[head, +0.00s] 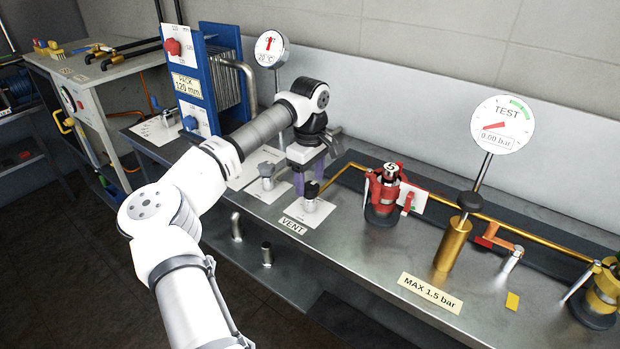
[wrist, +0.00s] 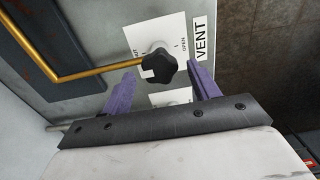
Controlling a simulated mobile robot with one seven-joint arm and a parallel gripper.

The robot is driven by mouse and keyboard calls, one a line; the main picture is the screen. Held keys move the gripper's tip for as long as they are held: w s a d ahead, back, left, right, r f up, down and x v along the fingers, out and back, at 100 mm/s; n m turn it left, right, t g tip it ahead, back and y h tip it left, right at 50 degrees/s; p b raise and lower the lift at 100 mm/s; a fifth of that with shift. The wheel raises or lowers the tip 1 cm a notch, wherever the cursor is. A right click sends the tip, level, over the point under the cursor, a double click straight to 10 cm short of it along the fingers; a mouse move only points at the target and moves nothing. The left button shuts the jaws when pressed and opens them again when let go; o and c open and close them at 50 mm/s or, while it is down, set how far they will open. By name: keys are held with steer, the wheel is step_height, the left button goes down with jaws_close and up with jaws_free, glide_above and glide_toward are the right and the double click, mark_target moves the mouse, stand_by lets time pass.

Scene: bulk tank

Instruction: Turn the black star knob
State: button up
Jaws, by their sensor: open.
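The black star knob (wrist: 160,64) sits on a small stem over a white plate with the word OPEN, beside the VENT sign (wrist: 204,38). In the head view the black star knob (head: 311,189) stands near the bench's front edge, behind the VENT sign (head: 293,226). My gripper (wrist: 163,70) is open, with one purple finger to each side of the knob in the wrist view. There is a gap between knob and fingers; I cannot tell how far the tips reach down. In the head view my gripper (head: 310,174) is just behind the knob, partly hidden by my wrist.
A brass pipe (wrist: 95,72) runs close by the knob. A red valve (head: 382,195) stands to the right, then a brass cylinder (head: 457,245) with a black top.

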steer(key=shift+f, duration=0.7)
steer(key=c, duration=1)
